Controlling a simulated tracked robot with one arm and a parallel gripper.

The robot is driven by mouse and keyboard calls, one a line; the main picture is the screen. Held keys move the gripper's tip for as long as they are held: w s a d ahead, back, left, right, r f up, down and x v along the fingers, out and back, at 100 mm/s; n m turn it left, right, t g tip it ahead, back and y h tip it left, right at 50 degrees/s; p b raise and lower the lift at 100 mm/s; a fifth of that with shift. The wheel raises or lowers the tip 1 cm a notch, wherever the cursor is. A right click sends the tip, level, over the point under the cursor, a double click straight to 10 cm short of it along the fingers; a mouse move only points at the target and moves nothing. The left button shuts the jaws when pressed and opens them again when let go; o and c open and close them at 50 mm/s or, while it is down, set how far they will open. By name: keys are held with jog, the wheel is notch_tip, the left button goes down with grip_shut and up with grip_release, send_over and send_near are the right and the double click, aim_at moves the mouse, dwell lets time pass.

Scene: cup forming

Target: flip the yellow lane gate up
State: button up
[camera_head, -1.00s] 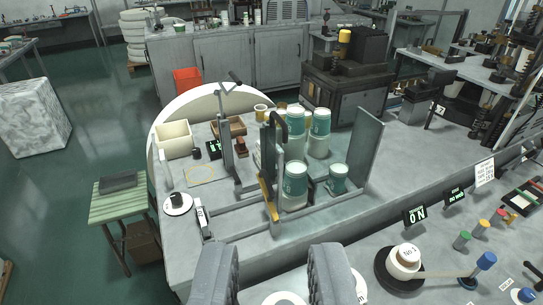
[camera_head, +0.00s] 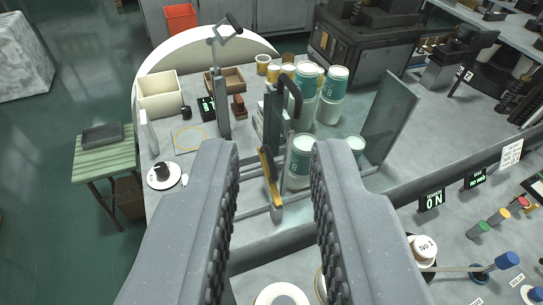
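The yellow lane gate (camera_head: 267,165) is a narrow yellow-faced bar on a grey upright post in the middle of the view. It stands steeply, leaning slightly, with its lower end at a grey bracket. My gripper (camera_head: 277,152) is open, its two grey ribbed fingers wide apart. In the picture the gate lies between the fingertips. The fingers appear nearer to the camera than the gate, and I see no contact. The fingers hide parts of the grey rails around the gate's foot.
Green-and-white cup stacks (camera_head: 301,160) stand close right of the gate. A tall grey plate (camera_head: 388,120) stands farther right. A post with a black-handled lever (camera_head: 222,100) is at left. A cream bin (camera_head: 160,93) and white saucer (camera_head: 164,176) sit near the table's left edge.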

jog(key=w+a+f+n+h, duration=0.1)
jog(key=w+a+f+n, duration=0.1)
jog(key=w+f, duration=1)
jog(key=n+g, duration=0.1)
jog(key=n, duration=0.1)
send_near(267, 154)
jog(key=shift+h, duration=0.4)
jog(key=shift+a+x, duration=0.15)
jog(key=shift+x, duration=2)
jog(key=shift+a+x, duration=0.1)
jog(key=shift+x, duration=2.05)
grip_shut()
